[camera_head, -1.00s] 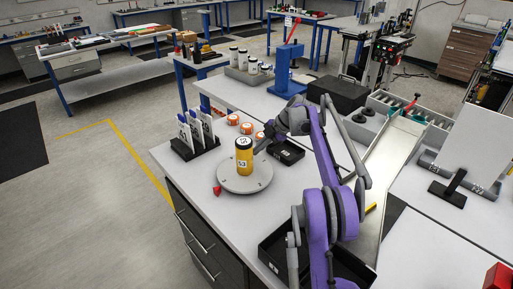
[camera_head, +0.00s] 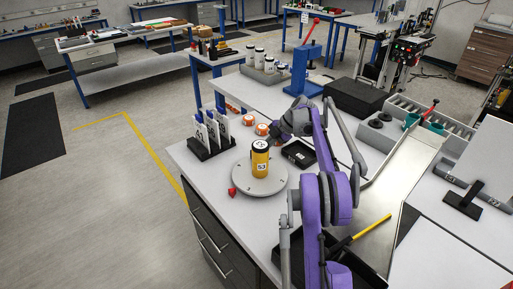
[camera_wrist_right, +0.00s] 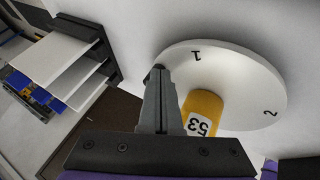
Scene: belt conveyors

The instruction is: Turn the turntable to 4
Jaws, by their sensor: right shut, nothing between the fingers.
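The turntable (camera_head: 246,185) is a round light-grey disc on the front bench. A yellow bottle (camera_head: 260,168) with a black cap and a "53" label stands upright on it. A small red pointer (camera_head: 232,191) sits at the disc's left front edge; the number facing it is not legible. In the right wrist view, the disc (camera_wrist_right: 262,85) shows the numbers 1 and 2, and the bottle (camera_wrist_right: 203,108) is partly hidden. My right gripper (camera_wrist_right: 157,78) is shut and empty, its tip at the disc's rim by the bottle, contact unclear. My left gripper is not in view.
A black rack with white numbered plates (camera_head: 210,135) stands left of the disc. Several orange-and-white round pieces (camera_head: 262,129) lie behind it. A black tray (camera_head: 299,154) sits to the right. A metal chute (camera_head: 405,165) is farther right.

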